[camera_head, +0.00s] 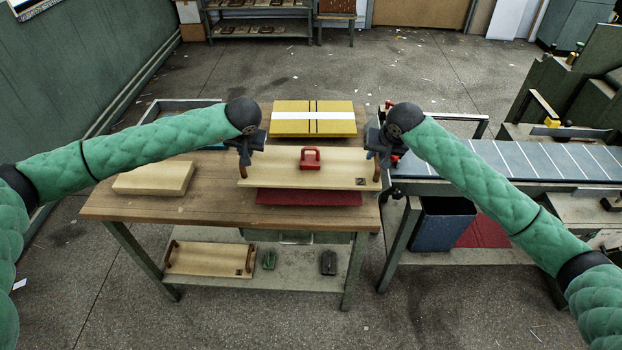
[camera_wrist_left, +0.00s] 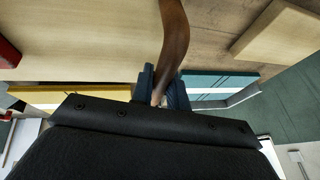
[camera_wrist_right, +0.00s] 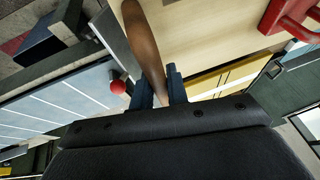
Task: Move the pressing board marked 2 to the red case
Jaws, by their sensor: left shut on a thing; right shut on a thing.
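A pale wooden pressing board (camera_head: 335,170) with a brown handle at each end is held level over the red case (camera_head: 308,198). A gap between them cannot be judged. Its small dark corner mark is too small to read. My left gripper (camera_head: 243,160) is shut on its left handle, which also shows in the left wrist view (camera_wrist_left: 173,40). My right gripper (camera_head: 378,158) is shut on its right handle, seen in the right wrist view (camera_wrist_right: 144,45). The board hides most of the red case; only its front strip shows.
A yellow case (camera_head: 290,107) with a white band lies behind. A red-handled block (camera_head: 310,158) appears at the board's middle. A plain wooden block (camera_head: 154,178) lies left on the table (camera_head: 140,210). A second handled board (camera_head: 210,259) lies on the lower shelf. A conveyor (camera_head: 540,160) stands right.

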